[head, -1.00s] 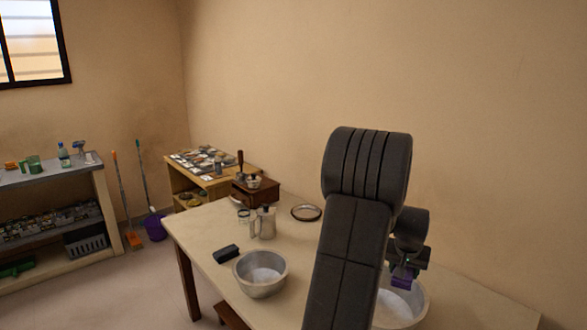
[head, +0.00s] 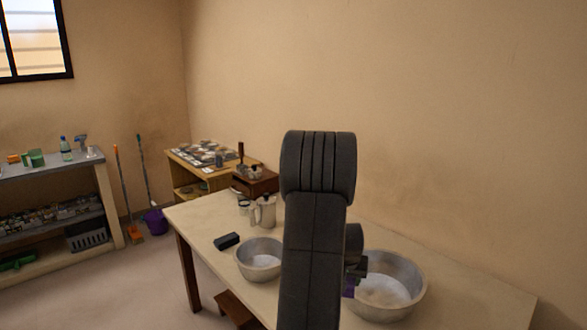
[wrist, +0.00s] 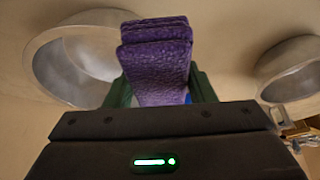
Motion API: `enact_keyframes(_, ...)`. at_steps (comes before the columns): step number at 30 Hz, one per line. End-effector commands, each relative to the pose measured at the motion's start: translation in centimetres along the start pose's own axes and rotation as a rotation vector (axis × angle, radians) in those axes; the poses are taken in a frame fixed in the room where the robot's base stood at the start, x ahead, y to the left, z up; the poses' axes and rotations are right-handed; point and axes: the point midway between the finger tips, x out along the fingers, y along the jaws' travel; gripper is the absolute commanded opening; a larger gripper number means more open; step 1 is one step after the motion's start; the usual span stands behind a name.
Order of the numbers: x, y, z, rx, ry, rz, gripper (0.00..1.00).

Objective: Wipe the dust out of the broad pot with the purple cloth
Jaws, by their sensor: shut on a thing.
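The broad pot (head: 413,298) is a wide grey metal bowl at the right of the table in the head view, with a pale, dusty-looking patch on its floor. It also shows at the upper left of the wrist view (wrist: 45,72). The folded purple cloth (wrist: 157,65) is held in my gripper (wrist: 160,92), whose dark green fingers are shut on it. In the head view only a bit of the cloth (head: 348,292) shows, beside my arm and overlapping the pot's left edge. Whether it touches the pot I cannot tell. My arm hides most of the gripper.
A smaller metal pot (head: 259,262) stands to the left, also seen in the wrist view (wrist: 290,68). A dark block (head: 227,241) and a metal coffee pot (head: 265,212) stand near it. The table (head: 470,300) is bare to the right of the broad pot.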

Motion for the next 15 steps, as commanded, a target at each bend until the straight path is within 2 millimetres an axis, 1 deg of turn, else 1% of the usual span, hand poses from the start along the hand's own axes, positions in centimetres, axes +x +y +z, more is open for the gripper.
enact_keyframes(1,1.8,-2.5,1.4,-0.037,-0.005,-0.014,0.31)
enact_keyframes(3,3.1,-5.4,2.7,-0.076,-0.003,-0.032,0.31)
enact_keyframes(6,4.5,-9.0,4.6,-0.128,-0.001,-0.057,0.31)
enact_keyframes(10,5.7,-12.4,6.7,-0.179,0.000,-0.084,0.31)
enact_keyframes(12,6.1,-13.6,7.5,-0.196,0.000,-0.095,0.31)
enact_keyframes(15,6.3,-14.6,8.2,-0.212,0.001,-0.104,0.31)
